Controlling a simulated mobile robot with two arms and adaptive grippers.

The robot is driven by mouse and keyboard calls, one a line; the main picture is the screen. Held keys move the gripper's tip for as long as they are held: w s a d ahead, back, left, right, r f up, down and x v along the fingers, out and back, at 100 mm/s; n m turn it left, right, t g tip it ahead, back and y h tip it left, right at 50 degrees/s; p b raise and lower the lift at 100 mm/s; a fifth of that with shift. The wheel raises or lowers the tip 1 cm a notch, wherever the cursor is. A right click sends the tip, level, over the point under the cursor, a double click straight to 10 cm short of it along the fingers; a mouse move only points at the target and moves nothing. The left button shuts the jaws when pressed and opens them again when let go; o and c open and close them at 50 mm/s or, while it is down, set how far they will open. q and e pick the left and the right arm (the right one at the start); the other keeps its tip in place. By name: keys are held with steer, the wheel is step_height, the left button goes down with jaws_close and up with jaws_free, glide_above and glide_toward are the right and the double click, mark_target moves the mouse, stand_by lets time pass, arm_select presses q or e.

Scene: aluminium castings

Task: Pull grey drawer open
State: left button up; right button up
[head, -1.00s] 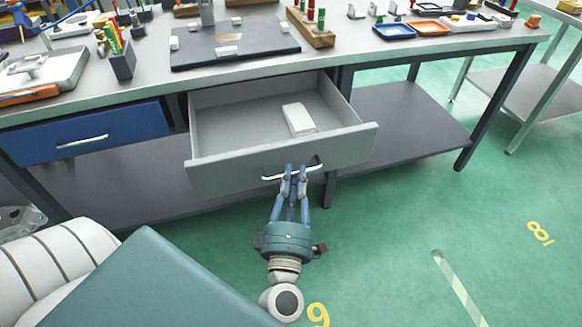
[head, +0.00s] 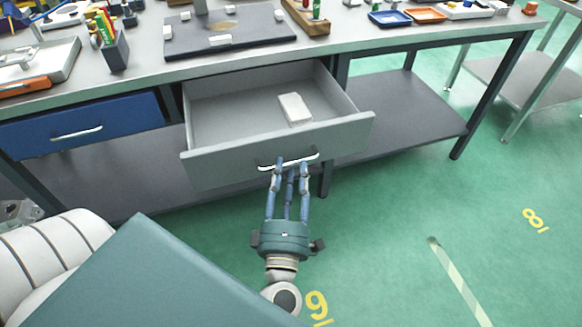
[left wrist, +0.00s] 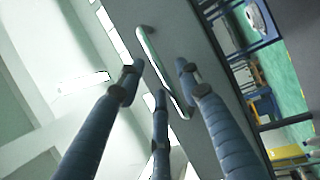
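The grey drawer (head: 225,166) stands pulled out from under the workbench, with its inside visible from above. Its pale bar handle (head: 264,166) is on the drawer front. My left gripper (head: 290,167) is at the handle with its fingers spread apart. In the left wrist view the handle (left wrist: 160,70) lies just beyond the separated fingertips (left wrist: 160,80), with no finger visibly closed around it. Whether any fingertip touches the handle I cannot tell. My right gripper is not in view.
A white block (head: 295,109) lies in the drawer. A closed blue drawer (head: 80,128) is to its left. The workbench top (head: 350,40) carries a dark plate (head: 230,38), a wooden holder and trays. A lower shelf (head: 400,115) is at the right. Green floor in front is clear.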

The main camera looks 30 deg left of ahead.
arm_select(q)
steer(key=v, duration=1)
steer(key=shift+s, duration=0.2)
steer(key=shift+d+f, duration=0.1)
steer(key=shift+d, duration=0.05)
